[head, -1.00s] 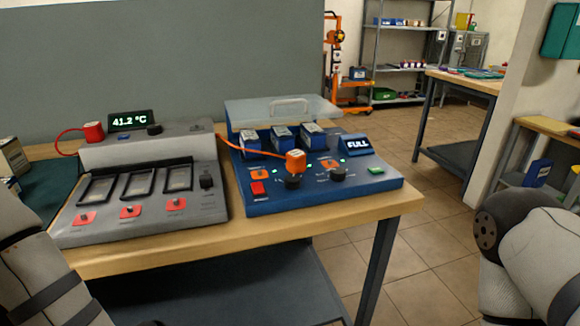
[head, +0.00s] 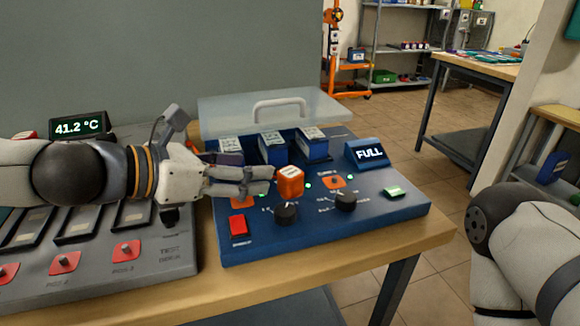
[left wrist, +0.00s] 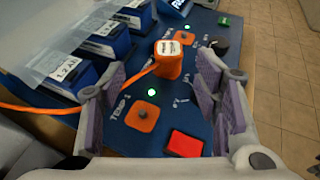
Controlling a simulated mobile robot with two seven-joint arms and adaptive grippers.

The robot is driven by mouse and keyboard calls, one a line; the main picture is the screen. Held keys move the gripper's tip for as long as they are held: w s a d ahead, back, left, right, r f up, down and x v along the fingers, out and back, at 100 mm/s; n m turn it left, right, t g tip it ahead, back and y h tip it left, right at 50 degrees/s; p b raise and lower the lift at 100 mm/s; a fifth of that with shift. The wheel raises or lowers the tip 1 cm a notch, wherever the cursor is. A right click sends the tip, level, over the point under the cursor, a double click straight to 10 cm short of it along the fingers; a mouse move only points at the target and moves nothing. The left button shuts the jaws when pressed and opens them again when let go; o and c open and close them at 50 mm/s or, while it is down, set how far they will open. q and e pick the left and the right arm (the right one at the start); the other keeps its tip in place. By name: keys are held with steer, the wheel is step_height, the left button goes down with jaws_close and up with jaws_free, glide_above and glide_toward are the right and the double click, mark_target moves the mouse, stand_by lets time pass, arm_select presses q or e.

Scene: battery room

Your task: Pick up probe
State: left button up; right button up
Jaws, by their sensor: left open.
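The orange probe (head: 290,182), a small block with a pale label on top, stands on the blue charger panel (head: 330,232). In the left wrist view the probe (left wrist: 168,62) shows between and just beyond the fingertips, with its orange cable running to the left. My left gripper (head: 258,181) is open and reaches in from the left, its fingertips close beside the probe; I cannot tell whether they touch it. It also shows in the left wrist view (left wrist: 160,84). My right arm is at the right edge, its gripper out of view.
Blue batteries (head: 272,148) stand in a row behind the probe, under a raised clear lid (head: 265,112). Black knobs (head: 286,214) and a red button (head: 238,226) are in front. The grey tester (head: 130,262) is at left.

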mark_target(285, 175)
arm_select(q)
steer(key=d+f, duration=0.1)
steer(key=w+d+f+b, duration=0.1)
steer(key=d, duration=0.1)
steer(key=shift+w+f, duration=0.2)
steer(key=shift+f, duration=0.1)
steer(key=x, duration=0.6)
steer(key=shift+w+d+b, duration=0.1)
steer(key=shift+d+b, duration=0.2)
steer(key=shift+d, duration=0.15)
steer(key=shift+a+r, duration=0.1)
steer(key=shift+r, duration=0.05)
arm_select(e)
steer(key=shift+g, duration=0.5)
steer(key=s+f, duration=0.2)
steer(key=s, duration=0.1)
steer(key=shift+s+f, duration=0.2)
arm_select(q)
jaws_close()
